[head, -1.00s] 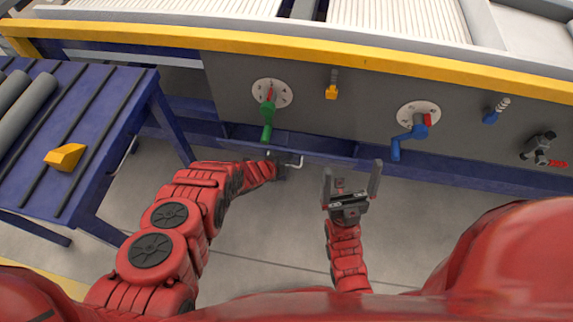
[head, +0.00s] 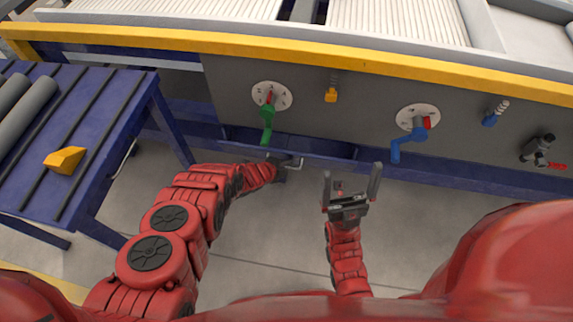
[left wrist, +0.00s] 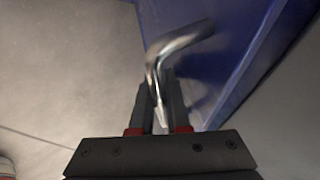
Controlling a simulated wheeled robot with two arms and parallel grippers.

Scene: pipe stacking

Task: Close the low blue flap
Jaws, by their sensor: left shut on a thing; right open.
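The low blue flap (head: 326,154) is on the lower front of the grey panel, with a dark recess visible above its edge. A bent metal handle (head: 294,162) sticks out from it. My left gripper (head: 279,165) is at this handle. In the left wrist view, my left gripper (left wrist: 159,108) is shut on the metal handle (left wrist: 178,44), with the blue flap (left wrist: 228,62) behind and to the right. How far the flap stands open is hard to tell.
A blue table (head: 100,130) at left carries grey pipes (head: 28,115) and a yellow block (head: 65,160). The floor below is clear.

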